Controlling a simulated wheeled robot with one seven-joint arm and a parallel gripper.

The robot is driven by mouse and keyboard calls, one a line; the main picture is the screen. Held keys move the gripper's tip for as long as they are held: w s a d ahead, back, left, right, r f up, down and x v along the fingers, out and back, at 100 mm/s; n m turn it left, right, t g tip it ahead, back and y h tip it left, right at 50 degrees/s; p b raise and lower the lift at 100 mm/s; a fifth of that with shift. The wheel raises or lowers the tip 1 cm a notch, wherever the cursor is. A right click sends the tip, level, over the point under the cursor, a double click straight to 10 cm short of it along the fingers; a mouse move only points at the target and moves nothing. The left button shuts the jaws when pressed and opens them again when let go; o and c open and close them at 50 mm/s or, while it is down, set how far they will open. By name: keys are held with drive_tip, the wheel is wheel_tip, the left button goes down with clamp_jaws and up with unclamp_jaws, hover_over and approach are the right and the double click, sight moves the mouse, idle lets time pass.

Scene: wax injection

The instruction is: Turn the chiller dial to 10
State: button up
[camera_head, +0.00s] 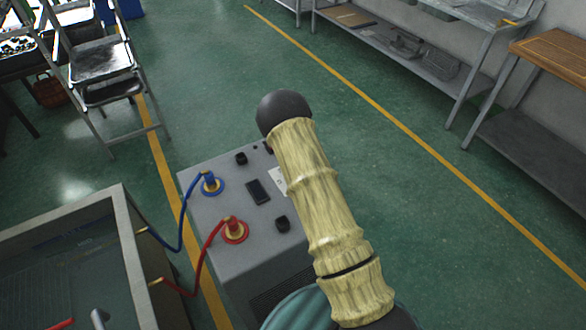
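The chiller appears to be the grey box (222,252) at the lower middle of the head view. Its top carries two small black knobs, one near the far edge (241,158) and one near the front (282,223). I cannot tell which one is the dial, and no setting is readable. A dark rectangular panel (258,192) lies between them. My arm crosses over the right part of the box and hides some of its top. The arm shows up to a dark rounded joint; my gripper and its fingers are not in view.
Shelving (415,65) lines the right wall. Green floor between is clear.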

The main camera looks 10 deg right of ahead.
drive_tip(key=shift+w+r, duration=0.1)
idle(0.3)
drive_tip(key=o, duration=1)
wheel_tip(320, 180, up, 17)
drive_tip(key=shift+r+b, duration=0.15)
drive_tip(key=shift+b, duration=0.4)
